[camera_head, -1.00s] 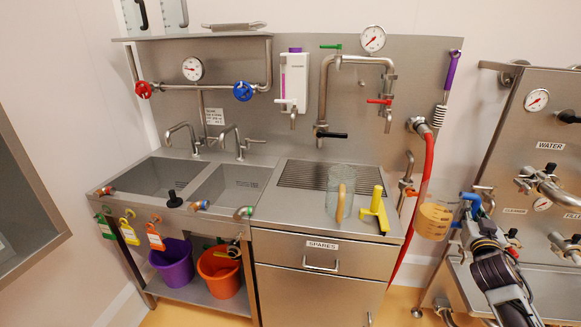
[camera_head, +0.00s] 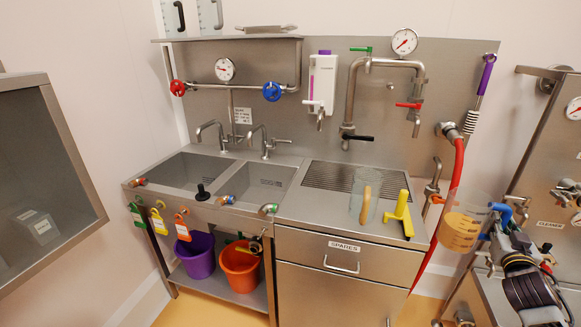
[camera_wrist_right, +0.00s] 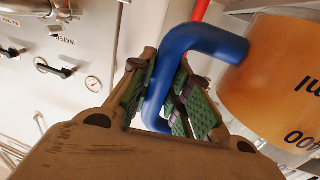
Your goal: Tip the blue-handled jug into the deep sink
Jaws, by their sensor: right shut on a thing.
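The blue-handled jug (camera_head: 462,232) is clear and holds amber liquid. It hangs upright or nearly so in the head view, right of the counter. My right gripper (camera_head: 500,236) is shut on its blue handle, and the right wrist view shows the handle (camera_wrist_right: 205,40) between the green-padded fingers. Two sink basins lie to the left, well apart from the jug: a left basin (camera_head: 190,172) and a right basin (camera_head: 262,180). I cannot tell from their small labels which is the deep one. My left gripper is out of view.
Taps (camera_head: 266,140) arch behind the basins. A red hose (camera_head: 456,165) hangs behind the held jug. Purple (camera_head: 195,255) and orange (camera_head: 240,267) buckets sit below.

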